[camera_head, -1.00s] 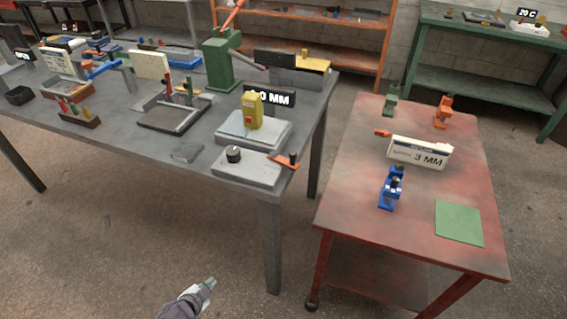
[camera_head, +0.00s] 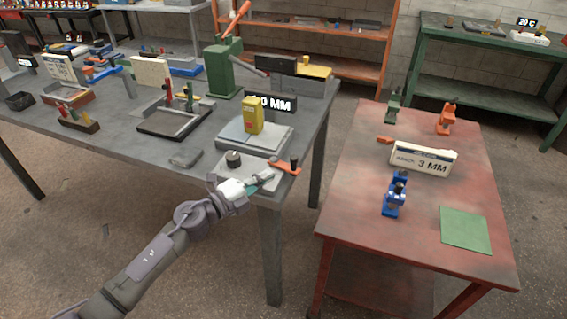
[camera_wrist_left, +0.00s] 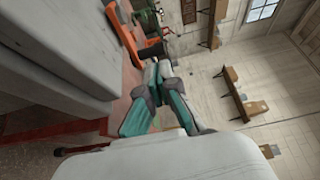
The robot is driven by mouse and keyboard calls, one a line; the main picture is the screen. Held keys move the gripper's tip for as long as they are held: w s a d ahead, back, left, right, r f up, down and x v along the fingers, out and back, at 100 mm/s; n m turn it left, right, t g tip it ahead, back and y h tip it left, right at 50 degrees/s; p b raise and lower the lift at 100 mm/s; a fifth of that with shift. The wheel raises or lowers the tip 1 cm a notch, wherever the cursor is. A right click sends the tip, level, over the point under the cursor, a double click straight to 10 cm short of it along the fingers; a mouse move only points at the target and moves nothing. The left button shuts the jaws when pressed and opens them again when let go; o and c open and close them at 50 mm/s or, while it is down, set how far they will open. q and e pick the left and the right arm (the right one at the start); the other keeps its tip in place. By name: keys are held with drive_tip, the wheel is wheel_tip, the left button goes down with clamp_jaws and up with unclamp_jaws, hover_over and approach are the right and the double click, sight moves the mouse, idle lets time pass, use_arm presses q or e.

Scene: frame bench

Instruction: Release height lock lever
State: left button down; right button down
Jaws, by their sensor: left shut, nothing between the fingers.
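An orange lever with a dark upright knob (camera_head: 288,167) sits at the front right corner of a light grey base plate on the grey bench. I take it to be the height lock lever. The base plate (camera_head: 235,166) also carries a black round knob (camera_head: 233,158). My left gripper (camera_head: 268,177) is shut and empty, just left of the lever and close to it; I cannot tell whether they touch. In the left wrist view the teal fingers (camera_wrist_left: 158,68) meet at their tips, and an orange bar (camera_wrist_left: 122,35), likely the lever, lies up and left of them.
A yellow device (camera_head: 252,115) stands on a plate behind the lever. The grey bench's front edge is under my forearm.

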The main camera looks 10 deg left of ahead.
sight(291, 162)
use_arm(q)
drive_tip(key=x, duration=0.6)
drive_tip(key=shift+w+d, duration=0.15)
drive_tip(key=shift+w, duration=0.05)
drive_tip(key=shift+w+d+p, duration=0.1)
drive_tip(key=shift+d+p, duration=0.1)
drive_tip(key=shift+p, duration=0.1)
drive_tip(key=shift+w+d, duration=0.35)
drive_tip(key=shift+w, duration=0.05)
